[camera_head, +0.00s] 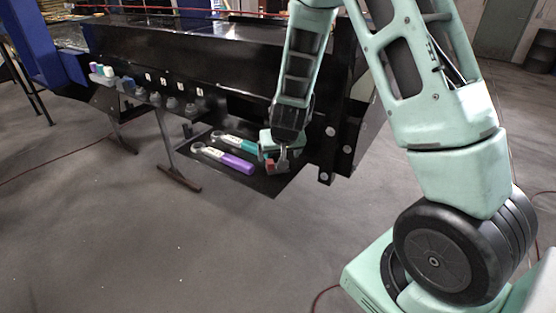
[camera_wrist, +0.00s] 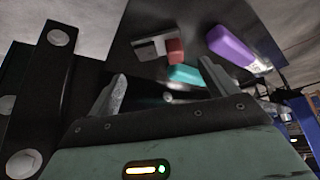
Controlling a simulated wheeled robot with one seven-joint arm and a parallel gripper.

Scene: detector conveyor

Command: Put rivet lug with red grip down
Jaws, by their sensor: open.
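The rivet lug with red grip shows in the wrist view as a grey metal piece with a red block (camera_wrist: 175,50) at one end. It appears to lie on the dark plate (camera_wrist: 205,18), beyond my fingertips. In the head view its red part (camera_head: 271,166) shows just below my gripper (camera_head: 280,158). In the wrist view my gripper (camera_wrist: 163,70) is open, its two fingers spread with nothing held between them. The gap between fingertips and lug is hard to judge.
A purple-handled tool (camera_head: 236,164) and a teal-handled tool (camera_head: 232,141) lie on the plate (camera_head: 270,187), left of my gripper. The black conveyor frame (camera_head: 210,60) rises behind. Several small fittings (camera_head: 172,103) line its side. Open floor lies in front.

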